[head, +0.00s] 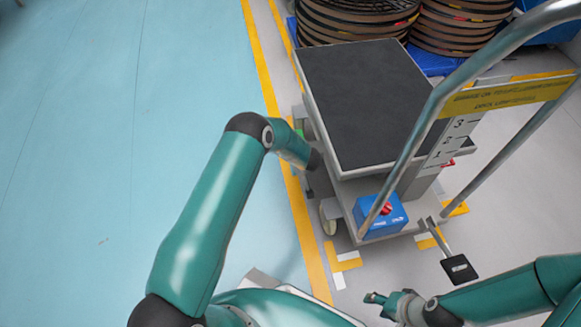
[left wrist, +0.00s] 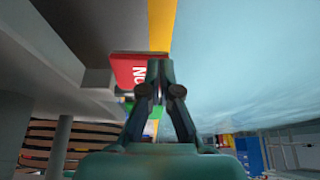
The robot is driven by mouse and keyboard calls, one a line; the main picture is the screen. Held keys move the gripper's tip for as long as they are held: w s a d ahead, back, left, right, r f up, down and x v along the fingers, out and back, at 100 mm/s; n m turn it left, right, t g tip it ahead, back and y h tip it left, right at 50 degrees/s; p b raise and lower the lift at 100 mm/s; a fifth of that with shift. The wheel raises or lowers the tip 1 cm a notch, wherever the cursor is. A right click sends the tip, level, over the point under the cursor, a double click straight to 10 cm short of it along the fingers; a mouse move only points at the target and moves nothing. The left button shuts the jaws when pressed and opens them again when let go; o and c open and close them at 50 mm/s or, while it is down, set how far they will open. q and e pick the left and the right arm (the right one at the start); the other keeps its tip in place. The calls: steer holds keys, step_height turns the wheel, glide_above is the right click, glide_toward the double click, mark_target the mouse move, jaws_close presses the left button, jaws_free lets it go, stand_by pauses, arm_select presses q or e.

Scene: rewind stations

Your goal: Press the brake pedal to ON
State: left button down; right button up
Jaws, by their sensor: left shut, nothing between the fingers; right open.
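The brake pedal's red plate (left wrist: 132,70), with white lettering that looks like ON turned over, shows in the left wrist view. A green part (left wrist: 151,126) shows beyond it, partly behind the fingers. My left gripper (left wrist: 152,78) is shut and empty, its fingertips overlapping the red plate's right side; I cannot tell whether they touch it. In the head view my left arm reaches to the left side of the grey cart (head: 345,176), and its wrist hides the gripper and the red plate. My right gripper (head: 381,301) is open and empty, low in front of the cart.
The cart has a black top (head: 365,100), a tall metal handle (head: 430,105) and a blue box (head: 380,217) with a red button. A black foot pedal (head: 459,268) sticks out in front. Stacked reels (head: 355,18) stand behind. The teal floor (head: 110,130) at left is clear.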

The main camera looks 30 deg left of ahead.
arm_select(q)
steer(key=shift+s+d+f, duration=0.1)
steer(key=shift+f, duration=0.55)
steer(key=s+p+v, duration=0.1)
steer(key=p+v, duration=0.6)
steer(key=v, duration=0.6)
steer(key=shift+d, duration=0.5)
